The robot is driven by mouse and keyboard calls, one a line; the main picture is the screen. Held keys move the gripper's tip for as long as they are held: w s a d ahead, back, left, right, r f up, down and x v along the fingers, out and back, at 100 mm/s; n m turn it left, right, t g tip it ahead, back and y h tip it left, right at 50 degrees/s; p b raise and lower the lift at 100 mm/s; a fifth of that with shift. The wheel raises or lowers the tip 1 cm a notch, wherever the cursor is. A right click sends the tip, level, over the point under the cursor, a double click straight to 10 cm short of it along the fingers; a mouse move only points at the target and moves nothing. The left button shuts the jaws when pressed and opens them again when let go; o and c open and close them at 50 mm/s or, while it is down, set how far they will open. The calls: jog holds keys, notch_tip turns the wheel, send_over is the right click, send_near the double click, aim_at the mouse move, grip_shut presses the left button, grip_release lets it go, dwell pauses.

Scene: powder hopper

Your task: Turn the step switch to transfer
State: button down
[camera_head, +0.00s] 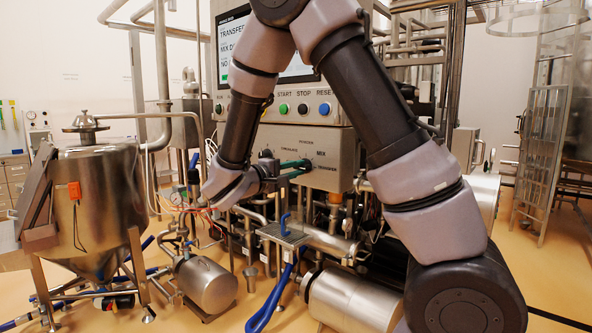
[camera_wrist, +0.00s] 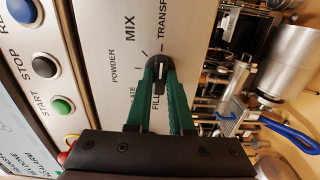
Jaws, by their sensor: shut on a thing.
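The step switch is a dark round knob (camera_wrist: 161,74) with a pale line on it, set in a pale metal panel. Labels around it read POWDER, MIX and a partly cut-off TRANSFER, with others partly hidden by my fingers. My gripper (camera_wrist: 160,66) has green fingers, one on each side of the knob, shut on it. The line lies roughly along the fingers; which end points to a label I cannot tell. In the head view my gripper (camera_head: 303,165) reaches the panel from the left, and its fingers mostly hide the knob.
A row of START, STOP and RESET buttons (camera_head: 303,108) sits above the switch. A screen (camera_head: 296,66), partly hidden by my arm, shows TRANSFER text. A blue-handled valve (camera_head: 285,224) and pipes lie below. A steel hopper (camera_head: 100,195) stands at left.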

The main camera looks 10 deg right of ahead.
jog(key=c, duration=0.8)
grip_release()
jog(key=v, duration=1.1)
jog(key=shift+d, duration=0.1)
